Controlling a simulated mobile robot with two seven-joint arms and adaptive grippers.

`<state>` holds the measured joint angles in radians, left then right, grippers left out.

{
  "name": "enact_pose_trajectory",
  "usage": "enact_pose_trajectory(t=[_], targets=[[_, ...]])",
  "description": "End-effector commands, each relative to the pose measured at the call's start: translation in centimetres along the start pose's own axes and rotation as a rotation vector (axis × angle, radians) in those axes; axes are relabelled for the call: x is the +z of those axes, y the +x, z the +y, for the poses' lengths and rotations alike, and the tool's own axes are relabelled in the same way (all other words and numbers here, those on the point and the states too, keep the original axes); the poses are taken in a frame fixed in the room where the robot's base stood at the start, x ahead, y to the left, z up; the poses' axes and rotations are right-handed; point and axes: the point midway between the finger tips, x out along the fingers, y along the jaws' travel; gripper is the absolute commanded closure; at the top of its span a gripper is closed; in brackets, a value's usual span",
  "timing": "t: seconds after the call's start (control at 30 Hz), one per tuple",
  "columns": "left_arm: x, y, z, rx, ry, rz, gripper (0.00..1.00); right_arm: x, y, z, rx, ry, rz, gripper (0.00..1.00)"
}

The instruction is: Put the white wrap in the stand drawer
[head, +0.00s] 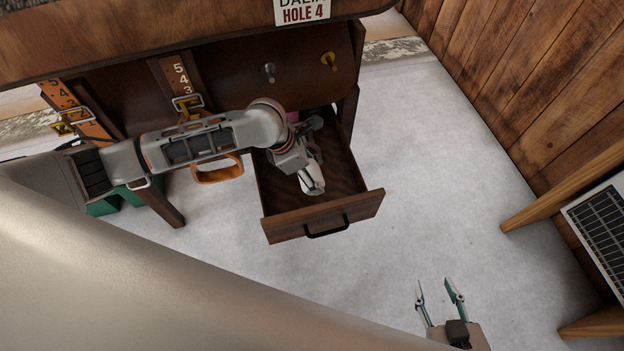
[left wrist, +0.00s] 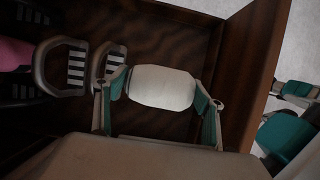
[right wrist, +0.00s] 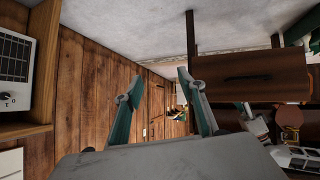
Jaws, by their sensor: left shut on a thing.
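The stand drawer (head: 290,228) is pulled open below the wooden stand (head: 220,68). My left gripper (head: 309,184) is down inside the drawer's opening. In the left wrist view, my left gripper (left wrist: 160,95) is shut on the white wrap (left wrist: 162,87), a short white roll held between its two fingers. The wrap also shows at the gripper's tip in the head view (head: 313,180). I cannot tell whether the wrap touches the drawer floor. My right gripper (head: 440,292) is open and empty, in front of the drawer to the right; it also shows in the right wrist view (right wrist: 155,100).
Stirrup irons (left wrist: 65,67) and a pink thing (left wrist: 14,54) lie at the left in the left wrist view, beside the wrap. Straps with buckles (head: 178,85) hang from the stand. A wooden-legged table (head: 560,190) stands at the right. The pale floor between is clear.

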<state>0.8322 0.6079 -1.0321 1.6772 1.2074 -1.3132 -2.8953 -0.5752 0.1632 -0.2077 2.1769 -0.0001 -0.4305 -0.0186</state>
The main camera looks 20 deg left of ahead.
Motion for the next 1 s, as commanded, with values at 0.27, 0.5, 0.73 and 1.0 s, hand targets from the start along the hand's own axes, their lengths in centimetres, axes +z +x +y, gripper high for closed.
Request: enact_pose_trajectory(t=[0.27,0.5,0.73,1.0], targets=[[-1.8,4.0,-0.3,-0.008,-0.006,0.004,0.54,1.1,0.1,-0.6,-0.008,0.008,-0.015,0.60],[-2.2,5.1,0.0,0.000,-0.001,0.001,0.53,-0.6,0.4,-0.2,-0.003,0.005,0.014,0.60],[-2.3,5.3,0.0,0.000,-0.001,0.001,0.54,-0.3,0.5,-0.2,-0.004,0.007,0.012,0.60],[-2.2,5.2,0.0,0.000,0.000,0.000,0.14,-0.1,0.4,-0.3,-0.005,0.008,0.008,0.60]])
